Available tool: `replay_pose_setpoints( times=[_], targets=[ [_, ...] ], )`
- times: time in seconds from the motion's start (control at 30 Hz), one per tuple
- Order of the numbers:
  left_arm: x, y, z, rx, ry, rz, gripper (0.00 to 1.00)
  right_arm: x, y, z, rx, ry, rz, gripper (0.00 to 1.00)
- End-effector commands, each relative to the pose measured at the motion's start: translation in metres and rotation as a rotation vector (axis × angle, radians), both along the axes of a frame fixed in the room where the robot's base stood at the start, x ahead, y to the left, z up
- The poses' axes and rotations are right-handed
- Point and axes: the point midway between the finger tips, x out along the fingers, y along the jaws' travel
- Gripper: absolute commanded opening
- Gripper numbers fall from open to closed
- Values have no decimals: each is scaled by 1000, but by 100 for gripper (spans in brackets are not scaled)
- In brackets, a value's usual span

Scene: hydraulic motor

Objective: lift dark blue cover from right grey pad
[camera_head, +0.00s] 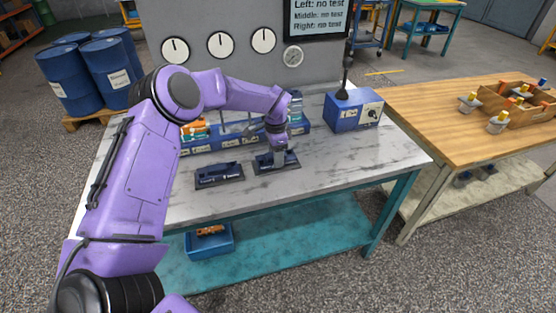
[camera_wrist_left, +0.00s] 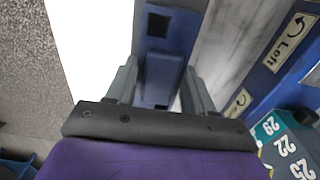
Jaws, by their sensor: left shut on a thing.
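The dark blue cover (camera_head: 265,160) is on the right grey pad (camera_head: 291,165) near the front middle of the marble-topped bench. My left gripper (camera_head: 279,149) reaches down over it from above and is shut on it. In the left wrist view the cover (camera_wrist_left: 160,70) sits between the two grey fingers, which touch its sides. I cannot tell whether the cover is touching the pad or slightly above it. Another dark blue part (camera_head: 219,173) lies on the left grey pad (camera_head: 219,183). My right gripper is out of view.
A long blue labelled unit (camera_head: 228,142) stands just behind the pads, with orange parts (camera_head: 194,130) at its left. A blue box (camera_head: 353,113) with a black stick stands at the back right. Bare bench top (camera_head: 350,160) lies right of the pads.

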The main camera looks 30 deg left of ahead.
Motion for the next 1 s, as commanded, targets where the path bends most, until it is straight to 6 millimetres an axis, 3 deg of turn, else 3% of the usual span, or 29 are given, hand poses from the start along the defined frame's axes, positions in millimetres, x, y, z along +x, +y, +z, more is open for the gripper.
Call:
replay_pose_setpoints(
  times=[1.0],
  targets=[
    [1, 0, 75, 0, -4, -1, 0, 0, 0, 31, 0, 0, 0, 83]
  ],
)
